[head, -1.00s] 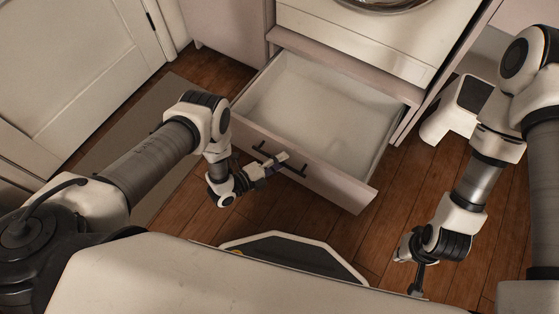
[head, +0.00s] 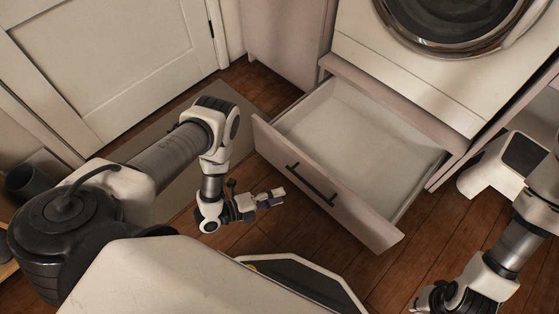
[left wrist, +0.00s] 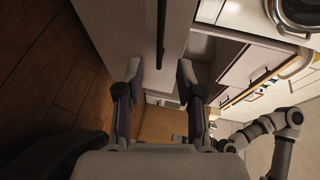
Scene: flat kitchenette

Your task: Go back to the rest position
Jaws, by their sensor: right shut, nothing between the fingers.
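My left gripper (head: 272,197) hangs beside the open drawer's front, a little left of its dark bar handle (head: 312,185) and apart from it. In the left wrist view my left gripper (left wrist: 159,76) has its two fingers spread with nothing between them. The handle (left wrist: 161,35) runs vertically above the fingers there. My right gripper (head: 432,299) is at the bottom right of the head view, partly cut off. My right arm also shows at the right of the left wrist view, its fingers too small to make out.
The pulled-out drawer (head: 398,235) looks empty and stands below a front-loading machine (head: 400,75) with a round door. A white panelled door (head: 110,60) is at the upper left. A grey mat (head: 165,195) lies on the wooden floor. Free floor lies around the drawer's front.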

